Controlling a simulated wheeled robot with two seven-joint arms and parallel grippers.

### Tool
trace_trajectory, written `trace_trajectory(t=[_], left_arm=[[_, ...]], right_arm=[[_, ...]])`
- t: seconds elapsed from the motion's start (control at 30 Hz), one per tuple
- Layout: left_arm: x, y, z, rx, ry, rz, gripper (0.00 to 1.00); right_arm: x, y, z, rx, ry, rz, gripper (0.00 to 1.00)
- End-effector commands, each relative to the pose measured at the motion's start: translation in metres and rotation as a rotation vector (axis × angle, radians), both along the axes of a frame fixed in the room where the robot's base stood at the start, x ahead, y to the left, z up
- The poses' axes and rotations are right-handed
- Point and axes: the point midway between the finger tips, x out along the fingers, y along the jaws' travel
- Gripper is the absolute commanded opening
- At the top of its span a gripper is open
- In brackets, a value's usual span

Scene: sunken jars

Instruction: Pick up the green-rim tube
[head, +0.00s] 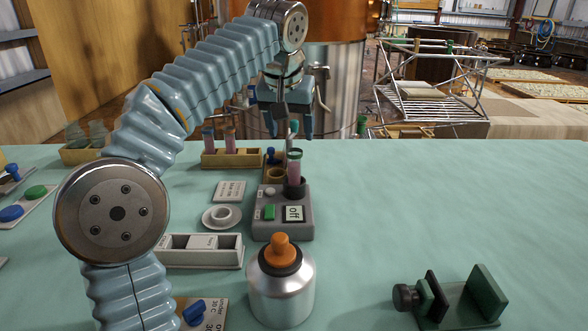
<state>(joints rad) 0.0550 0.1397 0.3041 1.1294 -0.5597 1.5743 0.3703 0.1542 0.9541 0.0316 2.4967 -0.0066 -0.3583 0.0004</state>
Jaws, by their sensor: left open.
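The gripper appears apart from the tube. The tube's lower end is hidden in the socket. My right gripper is not in view.
A yellow rack (246,159) with two more tubes stands behind the device. A silver bottle with an orange top (281,287) stands in front. A white tray (203,261) and a white dish (221,227) lie left. A green clamp stand (462,306) is front right.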

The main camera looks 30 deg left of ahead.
Motion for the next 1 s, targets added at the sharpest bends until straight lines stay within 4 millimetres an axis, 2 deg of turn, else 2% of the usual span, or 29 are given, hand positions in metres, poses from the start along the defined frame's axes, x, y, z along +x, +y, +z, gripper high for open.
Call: trace_trajectory(t=[0.03,0.1,0.37,0.6,0.9,1.0], left_arm=[[0.003,0.002,-0.013,0.0,0.004,0.002,0.67],[0.008,0.003,-0.025,-0.002,0.004,0.001,0.67],[0.018,0.005,-0.047,-0.001,0.003,0.001,0.67],[0.032,0.009,-0.081,-0.002,0.003,0.002,0.67],[0.035,0.01,-0.087,-0.002,-0.001,0.0,0.67],[0.035,0.01,-0.087,-0.002,0.0,0.0,0.53]], right_arm=[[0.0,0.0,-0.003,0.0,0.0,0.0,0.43],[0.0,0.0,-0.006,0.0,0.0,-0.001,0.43],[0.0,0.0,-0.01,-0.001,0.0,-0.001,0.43],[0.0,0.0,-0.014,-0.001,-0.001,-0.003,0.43],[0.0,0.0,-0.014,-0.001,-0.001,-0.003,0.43],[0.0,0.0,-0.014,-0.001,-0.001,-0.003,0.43]])
